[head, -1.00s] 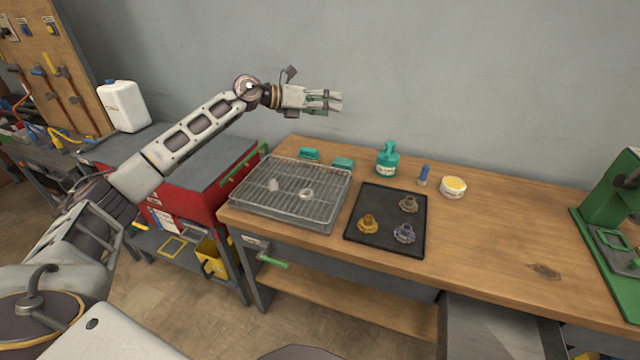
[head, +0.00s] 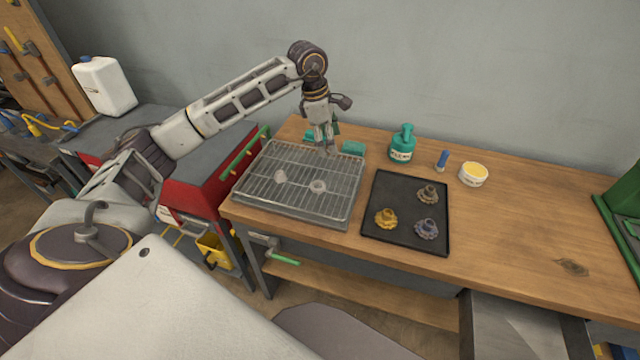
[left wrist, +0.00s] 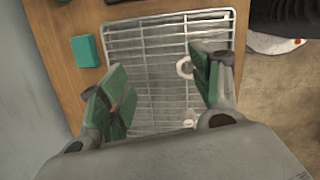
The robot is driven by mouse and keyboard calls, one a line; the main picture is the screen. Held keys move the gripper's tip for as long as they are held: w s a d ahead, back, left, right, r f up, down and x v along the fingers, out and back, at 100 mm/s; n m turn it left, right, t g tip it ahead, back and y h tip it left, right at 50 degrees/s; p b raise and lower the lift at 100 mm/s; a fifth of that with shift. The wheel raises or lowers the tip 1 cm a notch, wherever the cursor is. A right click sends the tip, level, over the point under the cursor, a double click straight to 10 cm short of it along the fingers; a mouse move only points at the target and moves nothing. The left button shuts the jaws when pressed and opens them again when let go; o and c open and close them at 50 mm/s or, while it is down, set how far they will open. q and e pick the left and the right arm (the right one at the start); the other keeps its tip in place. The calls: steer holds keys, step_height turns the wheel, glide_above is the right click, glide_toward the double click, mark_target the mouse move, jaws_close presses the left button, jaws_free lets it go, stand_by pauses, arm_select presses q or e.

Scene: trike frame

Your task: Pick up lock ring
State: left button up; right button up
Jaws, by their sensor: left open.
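A pale ring (head: 318,186), which looks like the lock ring, lies on the wire rack (head: 262,203) over a shallow tray. A second small pale part (head: 280,177) lies to its left on the rack. My left gripper (head: 325,149) points down above the back right part of the rack, open and empty. In the left wrist view the ring (left wrist: 184,68) shows close to the inner side of the right finger, partly hidden by it. The second part (left wrist: 190,123) is nearer the palm. My right gripper is not in view.
A black tray (head: 376,238) with several gear-like parts sits right of the rack. The bench (head: 530,230) is clear to the right.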

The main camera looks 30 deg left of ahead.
arm_select(q)
steer(key=s+a, duration=0.1)
steer(key=s+a+m+g+y, duration=0.2)
steer(key=s, duration=0.1)
steer(key=shift+a+f, duration=0.3)
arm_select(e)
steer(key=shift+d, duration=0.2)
arm_select(q)
steer(key=shift+s, duration=0.1)
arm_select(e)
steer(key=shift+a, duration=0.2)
arm_select(q)
steer(key=shift+f, duration=0.15)
glide_above(312, 183)
step_height(312, 183, down, 7)
steer(key=shift+a+f+p, duration=0.1)
steer(key=shift+p, duration=0.25)
steer(key=shift+f, duration=0.5)
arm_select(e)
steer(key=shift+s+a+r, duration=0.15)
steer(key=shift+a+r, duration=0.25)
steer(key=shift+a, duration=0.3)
arm_select(q)
steer(key=shift+f, duration=0.1)
